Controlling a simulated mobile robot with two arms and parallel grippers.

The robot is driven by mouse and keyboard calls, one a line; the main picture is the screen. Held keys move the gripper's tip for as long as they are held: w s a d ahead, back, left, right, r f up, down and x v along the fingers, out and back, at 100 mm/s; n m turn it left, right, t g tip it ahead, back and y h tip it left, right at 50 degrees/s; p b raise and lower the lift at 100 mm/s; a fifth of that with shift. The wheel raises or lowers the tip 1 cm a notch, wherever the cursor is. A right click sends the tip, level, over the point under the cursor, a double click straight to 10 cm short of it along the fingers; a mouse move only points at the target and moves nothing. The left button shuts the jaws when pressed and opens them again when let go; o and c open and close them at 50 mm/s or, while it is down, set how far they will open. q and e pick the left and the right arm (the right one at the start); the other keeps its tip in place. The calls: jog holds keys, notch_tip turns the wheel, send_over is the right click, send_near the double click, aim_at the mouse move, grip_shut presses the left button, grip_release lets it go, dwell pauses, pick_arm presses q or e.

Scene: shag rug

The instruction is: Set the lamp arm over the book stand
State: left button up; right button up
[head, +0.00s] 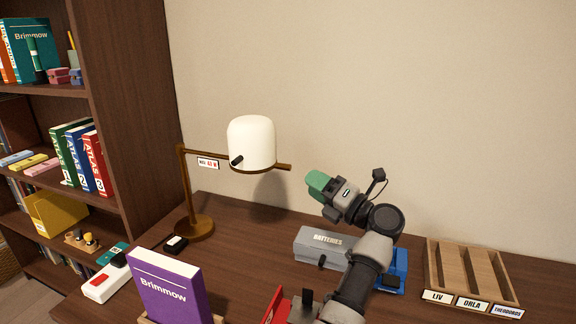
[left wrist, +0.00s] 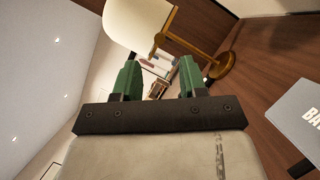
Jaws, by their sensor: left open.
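The lamp's round base (head: 195,229) stands on the desk. The lamp shade also shows at the top of the left wrist view (left wrist: 137,22). A purple Brimmow book (head: 168,290) stands upright on the wooden book stand (head: 150,320), lower left and in front of the lamp; most of the stand is hidden. My left gripper (head: 318,183) is open and empty, right of the shade and apart from it. My right gripper is out of view.
A grey batteries box (head: 322,243), a blue item (head: 394,272) and a red item (head: 274,306) lie around my left arm. A slatted wooden tray (head: 465,275) stands right. A bookcase (head: 128,100) borders the left. A white-and-red device (head: 101,283) lies near the book.

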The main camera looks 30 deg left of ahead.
aim_at(292, 170)
pick_arm(q)
jog(key=p+x, duration=0.2)
jog(key=x, duration=0.6)
jog(key=shift+a, duration=0.35)
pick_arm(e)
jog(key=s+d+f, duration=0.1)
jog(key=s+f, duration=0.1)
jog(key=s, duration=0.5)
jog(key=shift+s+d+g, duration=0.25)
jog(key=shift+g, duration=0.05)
pick_arm(q)
grip_shut()
